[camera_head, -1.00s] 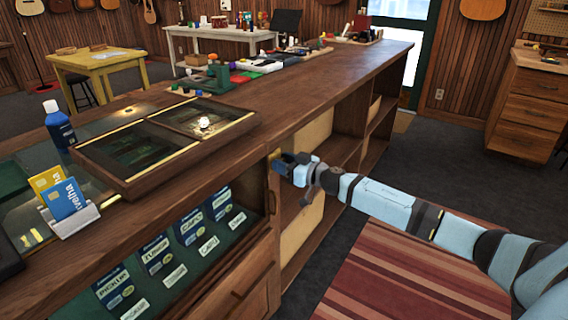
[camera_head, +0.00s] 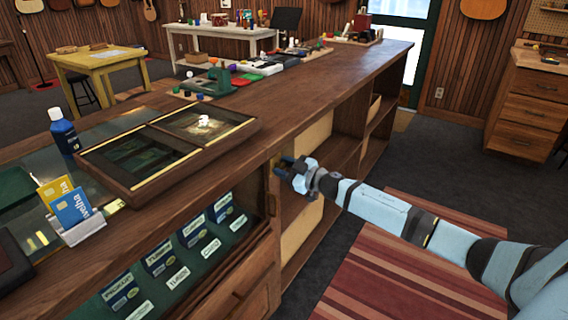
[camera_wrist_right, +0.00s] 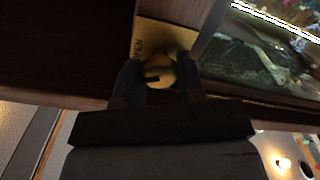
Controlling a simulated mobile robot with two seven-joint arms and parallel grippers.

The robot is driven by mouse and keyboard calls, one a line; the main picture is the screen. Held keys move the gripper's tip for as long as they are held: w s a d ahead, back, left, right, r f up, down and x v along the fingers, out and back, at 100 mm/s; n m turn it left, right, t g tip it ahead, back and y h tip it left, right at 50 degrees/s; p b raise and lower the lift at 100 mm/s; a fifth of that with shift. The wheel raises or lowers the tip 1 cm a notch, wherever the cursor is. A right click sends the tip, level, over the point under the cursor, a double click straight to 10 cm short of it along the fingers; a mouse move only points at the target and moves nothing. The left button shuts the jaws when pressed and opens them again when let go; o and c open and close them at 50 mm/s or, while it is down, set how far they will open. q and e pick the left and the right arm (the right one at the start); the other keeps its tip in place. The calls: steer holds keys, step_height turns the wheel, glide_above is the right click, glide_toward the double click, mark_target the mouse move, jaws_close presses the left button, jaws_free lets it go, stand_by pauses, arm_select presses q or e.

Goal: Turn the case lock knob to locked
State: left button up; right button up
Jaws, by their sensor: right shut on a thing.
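The case lock knob (camera_wrist_right: 158,74) is a round brass knob with a dark slot mark, set on a yellow brass plate (camera_wrist_right: 152,33) in the right wrist view. My right gripper (camera_wrist_right: 157,86) has one finger on each side of the knob and is shut on it. In the head view my right gripper (camera_head: 282,168) is at the front post of the counter, beside the glass-fronted case (camera_head: 185,250); the knob is hidden there. My left gripper is not in view.
The long wooden counter (camera_head: 305,92) carries a framed tray (camera_head: 127,187), a blue bottle (camera_head: 63,132) and a card holder (camera_head: 84,228). Open shelves (camera_head: 335,160) lie right of the post. A striped rug (camera_head: 375,285) covers the floor in front.

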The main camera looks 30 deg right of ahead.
steer(key=n, duration=0.2)
steer(key=shift+n+p, duration=0.4)
steer(key=n, duration=0.3)
steer(key=shift+n, duration=0.3)
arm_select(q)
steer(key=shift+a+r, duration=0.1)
arm_select(e)
steer(key=n, duration=0.6)
steer(key=shift+a+f, duration=0.1)
steer(key=shift+f, duration=0.1)
steer(key=shift+n, duration=0.3)
steer(key=o, duration=0.9)
steer(key=shift+s, duration=0.15)
